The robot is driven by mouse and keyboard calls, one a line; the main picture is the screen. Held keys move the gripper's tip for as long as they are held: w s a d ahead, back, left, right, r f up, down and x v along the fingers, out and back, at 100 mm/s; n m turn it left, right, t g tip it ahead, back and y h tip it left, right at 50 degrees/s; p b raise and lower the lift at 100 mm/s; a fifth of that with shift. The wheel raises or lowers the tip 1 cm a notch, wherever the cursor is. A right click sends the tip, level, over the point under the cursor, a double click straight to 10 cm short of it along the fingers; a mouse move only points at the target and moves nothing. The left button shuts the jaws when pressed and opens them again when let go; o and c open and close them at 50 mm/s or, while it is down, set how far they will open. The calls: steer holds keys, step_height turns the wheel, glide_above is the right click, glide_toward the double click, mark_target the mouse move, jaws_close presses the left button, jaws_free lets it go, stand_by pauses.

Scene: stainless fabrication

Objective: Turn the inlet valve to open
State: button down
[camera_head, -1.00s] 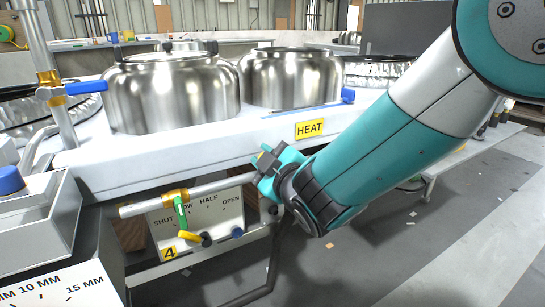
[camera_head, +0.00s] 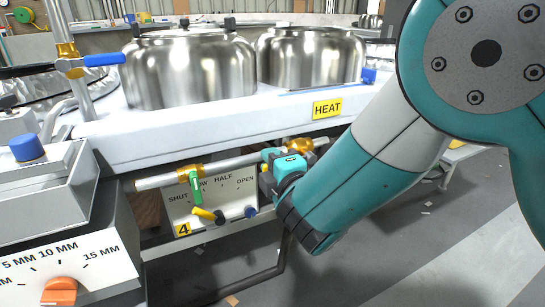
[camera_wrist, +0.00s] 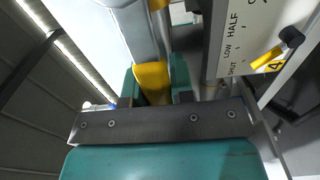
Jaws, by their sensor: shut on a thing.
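My gripper (camera_head: 272,168) is at the right part of the grey pipe, beside the right edge of the SHUT–LOW–HALF–OPEN panel (camera_head: 232,198). In the wrist view, it (camera_wrist: 155,98) is shut on a yellow handle (camera_wrist: 152,78). In the head view the arm hides that handle; a brass valve body (camera_head: 300,145) shows just above. I cannot tell whether this is the inlet valve or what setting it has. A green lever (camera_head: 196,190) hangs from another brass valve (camera_head: 189,171) on the left. A yellow lever (camera_head: 205,214) with a black end is on the panel.
A blue knob (camera_head: 251,211) sits low on the panel's right. The white bench edge (camera_head: 225,137) with a HEAT label runs above the pipe. Steel pots (camera_head: 190,75) stand on it. A control box with an orange knob (camera_head: 60,291) is at lower left.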

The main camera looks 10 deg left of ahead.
steer(key=shift+f, duration=0.25)
stand_by(0.3)
steer(key=c, duration=1)
jaws_free()
steer(key=shift+b+v, duration=8.7)
steer(key=shift+b, duration=0.1)
